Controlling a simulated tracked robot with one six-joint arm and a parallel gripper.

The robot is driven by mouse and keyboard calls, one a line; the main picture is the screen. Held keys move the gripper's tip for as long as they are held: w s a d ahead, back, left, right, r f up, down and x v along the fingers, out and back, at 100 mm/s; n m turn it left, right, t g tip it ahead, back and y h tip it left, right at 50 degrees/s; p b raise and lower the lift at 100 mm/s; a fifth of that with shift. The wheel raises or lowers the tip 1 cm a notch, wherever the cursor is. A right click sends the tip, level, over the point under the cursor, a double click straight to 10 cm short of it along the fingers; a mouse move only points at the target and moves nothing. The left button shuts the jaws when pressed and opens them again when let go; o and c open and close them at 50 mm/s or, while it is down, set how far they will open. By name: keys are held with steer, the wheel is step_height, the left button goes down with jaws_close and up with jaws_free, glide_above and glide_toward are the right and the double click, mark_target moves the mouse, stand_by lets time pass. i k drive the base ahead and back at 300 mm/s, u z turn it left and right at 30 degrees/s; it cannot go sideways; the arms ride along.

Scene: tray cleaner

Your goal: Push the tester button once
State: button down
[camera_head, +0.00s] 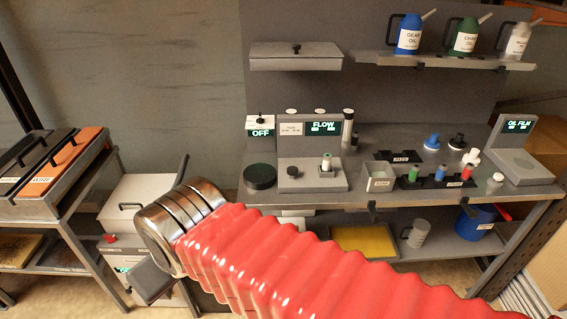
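The tester (323,127) with a lit "FLOW" display stands on the grey bench at the centre. A small round black button (292,171) sits on the left of its base.
A box reading "OFF" (260,126) stands left of the tester, with a dark round pad (260,177) below it. An "OIL FILM" device (519,150) is at right. Oil cans (409,35) stand on the shelf above. A side rack (70,195) with bins is at left.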

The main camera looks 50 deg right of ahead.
mark_target(292, 171)
steer(key=z, duration=0.55)
steer(key=i, duration=0.85)
steer(key=z, duration=0.6)
